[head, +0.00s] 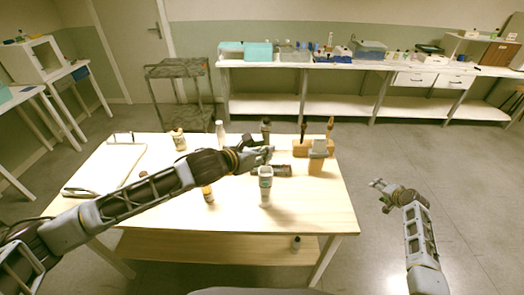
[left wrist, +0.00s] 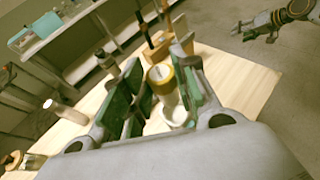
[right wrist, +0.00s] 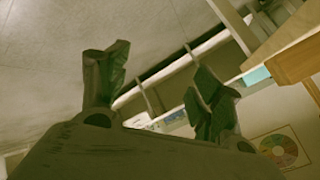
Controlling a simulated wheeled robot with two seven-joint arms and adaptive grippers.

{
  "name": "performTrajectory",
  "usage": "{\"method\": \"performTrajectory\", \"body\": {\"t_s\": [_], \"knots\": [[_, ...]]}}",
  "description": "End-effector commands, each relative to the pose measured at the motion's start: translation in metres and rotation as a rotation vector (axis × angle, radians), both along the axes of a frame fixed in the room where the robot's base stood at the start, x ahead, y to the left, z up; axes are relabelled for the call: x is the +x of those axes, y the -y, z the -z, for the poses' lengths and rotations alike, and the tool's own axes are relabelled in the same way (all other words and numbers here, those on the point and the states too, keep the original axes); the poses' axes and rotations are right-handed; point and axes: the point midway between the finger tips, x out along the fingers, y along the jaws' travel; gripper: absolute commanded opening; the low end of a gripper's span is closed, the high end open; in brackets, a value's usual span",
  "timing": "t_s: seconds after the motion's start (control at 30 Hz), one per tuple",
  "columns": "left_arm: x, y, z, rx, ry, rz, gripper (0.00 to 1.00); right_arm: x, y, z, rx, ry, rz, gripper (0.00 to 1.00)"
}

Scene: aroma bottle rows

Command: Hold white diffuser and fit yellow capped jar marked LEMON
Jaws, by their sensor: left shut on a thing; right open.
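My left gripper (head: 264,155) reaches across the table from the left. In the left wrist view a yellow-capped jar (left wrist: 160,76) sits between its green finger pads (left wrist: 158,90), and the gripper is shut on it. I cannot read any marking on the jar.
An orange-labelled bottle (head: 208,193) stands under my left arm. Other bottles (head: 179,140) stand farther back. Wooden blocks (head: 315,160) with upright items are at the back right, beside a dark lying object (head: 284,170). The table's front right (head: 325,210) is clear.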

Motion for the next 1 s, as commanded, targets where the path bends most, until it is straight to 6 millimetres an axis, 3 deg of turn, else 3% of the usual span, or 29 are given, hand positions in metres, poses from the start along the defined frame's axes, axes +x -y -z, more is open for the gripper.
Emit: {"method": "performTrajectory", "body": {"t_s": [0.27,0.5,0.7,1.0], "knots": [[0.000,0.000,0.000,0.000,0.000,0.000,0.12,0.030,0.011,-0.079,0.131,0.115,0.054,0.66],[0.000,0.000,0.000,0.000,0.000,0.000,0.12,0.044,-0.008,-0.140,0.335,0.198,0.093,0.66],[0.000,0.000,0.000,0.000,0.000,0.000,0.12,0.043,-0.046,-0.155,0.514,0.199,0.113,0.66],[0.000,0.000,0.000,0.000,0.000,0.000,0.12,0.030,-0.117,-0.147,0.767,0.127,0.140,0.66]]}}
